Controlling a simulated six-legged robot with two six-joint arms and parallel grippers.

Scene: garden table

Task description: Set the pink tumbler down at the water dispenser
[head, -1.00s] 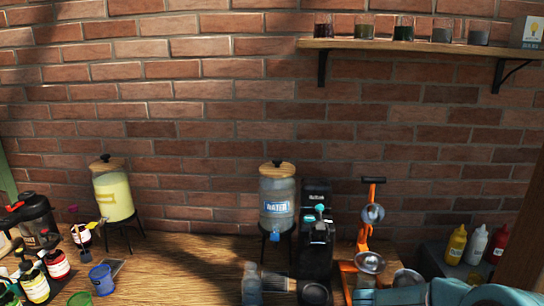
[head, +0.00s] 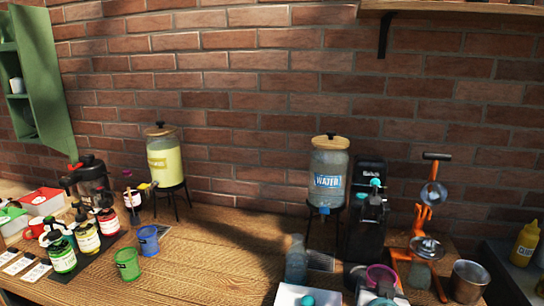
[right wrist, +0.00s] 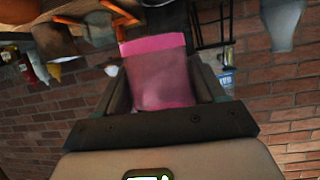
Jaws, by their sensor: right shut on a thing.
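The pink tumbler (head: 381,276) shows at the bottom right of the head view, with its round rim up. My right gripper (right wrist: 160,88) is shut on it; the tumbler fills the space between the two fingers in the right wrist view (right wrist: 158,72). The water dispenser (head: 329,178) is a clear jar with a wooden lid, a blue WATER label and a blue tap, on a dark stand. The tumbler is nearer to me and right of the tap, apart from it. A small grey tray (head: 321,261) lies below the tap. My left gripper is not in view.
A clear bottle (head: 296,260) stands just left of the grey tray. A black machine (head: 367,220) stands right of the dispenser. An orange press (head: 421,230) and a metal cup (head: 468,280) are further right.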

